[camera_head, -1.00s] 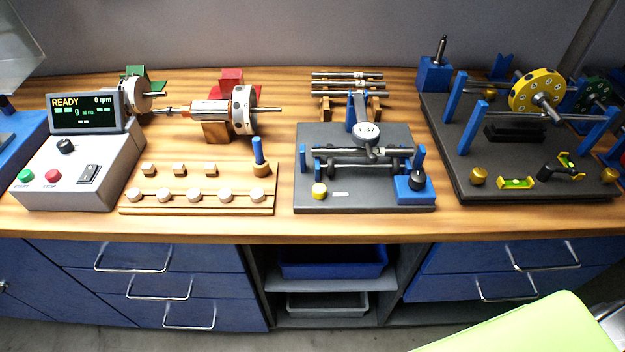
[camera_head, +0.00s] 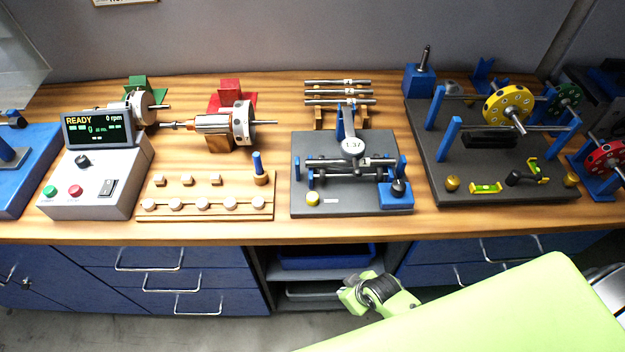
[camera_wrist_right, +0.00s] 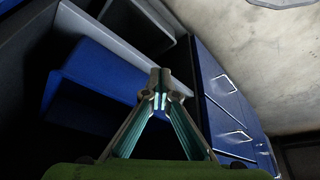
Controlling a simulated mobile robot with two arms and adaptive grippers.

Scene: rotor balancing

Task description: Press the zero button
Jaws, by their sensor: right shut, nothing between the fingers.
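A round yellow button (camera_head: 313,198) sits at the front left corner of a dark grey gauge stand (camera_head: 345,205), beside a small white label too small to read. I take it to be the zero button. A round dial gauge (camera_head: 353,147) showing about 1.37 stands above a shaft on the stand. My right arm, lime green, comes in from the lower right in the head view, its end low in front of the bench, below and apart from the button. In the right wrist view, my right gripper (camera_wrist_right: 160,90) is shut and empty before the open shelves. My left gripper is out of view.
A control box (camera_head: 95,180) with green and red buttons stands left. A wooden weight tray (camera_head: 205,213) lies between it and the stand. A black balancing base (camera_head: 500,195) with a yellow disc is at right. The bench's front edge (camera_head: 330,233) lies between arm and stand.

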